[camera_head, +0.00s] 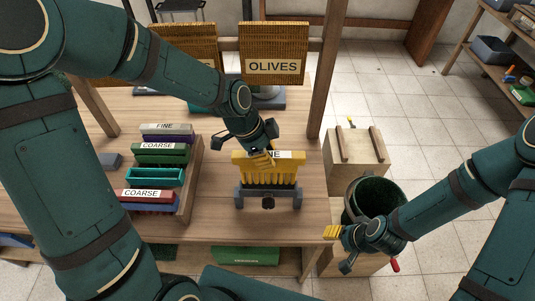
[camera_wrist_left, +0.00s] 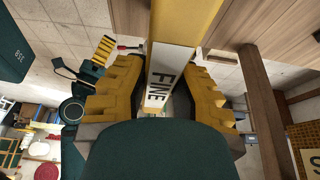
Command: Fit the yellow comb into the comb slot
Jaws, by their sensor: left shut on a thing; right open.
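The yellow comb (camera_head: 266,171), with a white FINE label, stands upright with its teeth down at the dark grey comb slot (camera_head: 242,198), a holder with a black knob on the table. I cannot tell whether the teeth are fully seated. My left gripper (camera_head: 262,157) is shut on the comb's top from above and hides part of the label. In the left wrist view the comb (camera_wrist_left: 180,25) runs between the yellow fingers (camera_wrist_left: 158,88). My right gripper (camera_head: 338,241) is open and empty, beyond the table's right edge.
A wooden rack (camera_head: 190,187) left of the slot holds several coloured combs. An OLIVES crate (camera_head: 273,50) stands behind. A green-lined bucket (camera_head: 376,196) and a wooden box (camera_head: 357,150) are at the right. Bare table lies between rack and slot.

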